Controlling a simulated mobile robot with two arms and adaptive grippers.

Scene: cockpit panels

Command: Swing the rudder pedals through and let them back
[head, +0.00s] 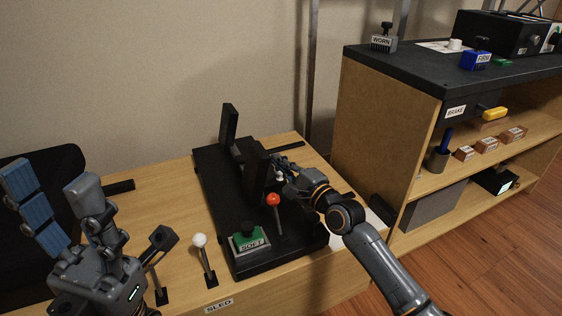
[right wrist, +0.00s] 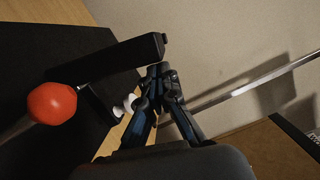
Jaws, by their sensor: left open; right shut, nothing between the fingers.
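The rudder pedals are two black upright plates on a black base (head: 215,185). The far pedal (head: 229,122) stands upright at the back. The near pedal (head: 255,165) is closer to me, beside my right gripper (head: 280,172). In the right wrist view the fingers of my right gripper (right wrist: 158,72) are together and empty, close to the end of a black pedal bar (right wrist: 125,57). I cannot tell whether they touch it. My left gripper (head: 50,186) is open and empty at the lower left, away from the pedals.
A red-knobbed lever (head: 273,199) stands by the near pedal; its red ball (right wrist: 52,103) shows in the wrist view. A green SOFT block (head: 249,238) sits on the base's front. A white-knobbed lever (head: 200,241) stands left. A shelf unit (head: 385,130) is at right.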

